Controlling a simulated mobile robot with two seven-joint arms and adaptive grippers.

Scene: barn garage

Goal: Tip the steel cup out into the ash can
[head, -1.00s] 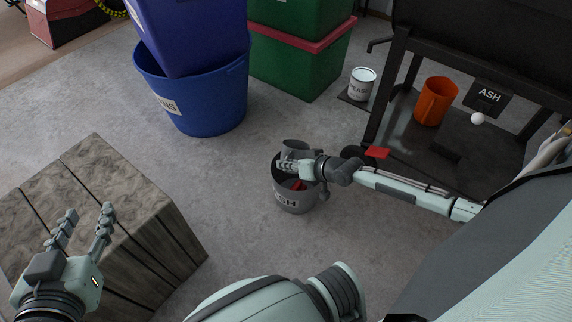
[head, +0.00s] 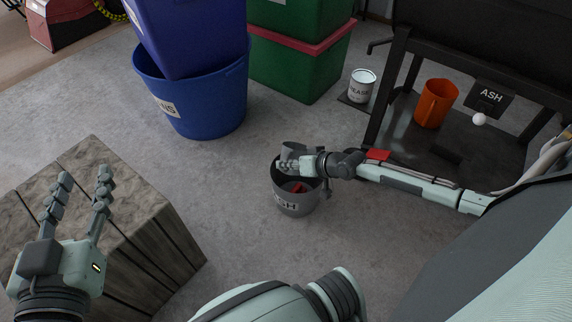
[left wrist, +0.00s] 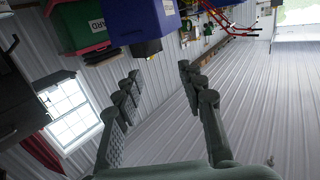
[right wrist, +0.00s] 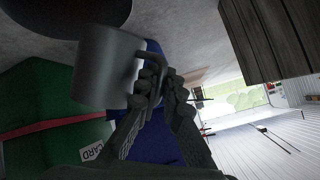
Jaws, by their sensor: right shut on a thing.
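The grey ash can (head: 296,208) stands on the floor, its label partly visible and a small red thing (head: 299,187) inside. My right gripper (head: 288,165) is over the can's mouth, shut on the handle of the steel cup (head: 292,151). The cup is at the can's far rim; its contents are hidden. In the right wrist view the cup (right wrist: 104,66) hangs by its handle between the fingers (right wrist: 162,88), and a dark round shape fills the top left. My left gripper (head: 82,187) is open and empty above the wooden block; it also shows in the left wrist view (left wrist: 160,88).
The wooden block (head: 150,225) stands at left. A blue tub (head: 205,115) and green crates (head: 300,72) stand behind. A white tin (head: 362,88) and an orange container (head: 435,103) are near the black stand (head: 384,100) at right. Floor around the can is clear.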

